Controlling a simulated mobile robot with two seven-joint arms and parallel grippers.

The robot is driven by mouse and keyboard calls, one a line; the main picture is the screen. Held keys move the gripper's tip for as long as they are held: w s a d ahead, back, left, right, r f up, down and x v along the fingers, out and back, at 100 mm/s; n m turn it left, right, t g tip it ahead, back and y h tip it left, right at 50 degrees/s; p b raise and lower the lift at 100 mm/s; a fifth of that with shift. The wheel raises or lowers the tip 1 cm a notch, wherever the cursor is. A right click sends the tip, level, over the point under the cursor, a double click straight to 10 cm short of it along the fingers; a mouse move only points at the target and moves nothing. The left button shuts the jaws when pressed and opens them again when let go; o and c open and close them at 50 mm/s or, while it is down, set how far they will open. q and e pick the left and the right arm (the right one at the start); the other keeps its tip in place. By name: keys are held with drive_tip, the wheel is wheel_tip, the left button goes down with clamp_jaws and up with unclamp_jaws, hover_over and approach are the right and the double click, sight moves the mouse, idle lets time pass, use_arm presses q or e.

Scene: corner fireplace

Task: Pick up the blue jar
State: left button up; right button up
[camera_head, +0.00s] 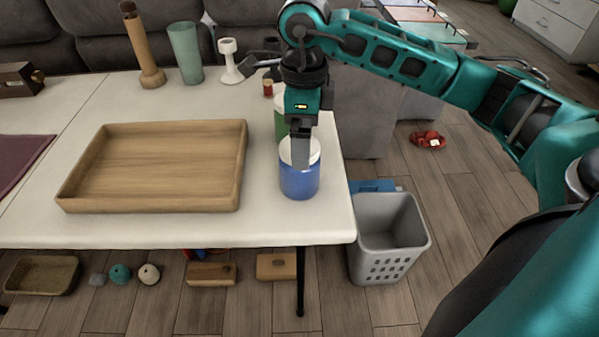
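The blue jar (299,184), with a white top, stands upright near the right end of the white table. My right gripper (301,160) points down from above, and its grey finger overlaps the jar's white top in the picture. I see only one finger clearly, so I cannot tell whether it is open or shut, or whether it touches the jar. My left gripper is not in view.
A green jar (279,126) stands just behind the blue one, partly hidden by my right gripper. A wooden tray (150,203) lies to the left on the table (150,231). A grey basket (388,231) stands on the floor beside the table's right edge.

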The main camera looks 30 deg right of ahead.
wheel_tip(320, 180, down, 5)
drive_tip(key=shift+f+b, duration=0.2)
drive_tip(key=shift+b, duration=0.25)
drive_tip(key=c, duration=1)
drive_tip(key=shift+r, duration=0.1)
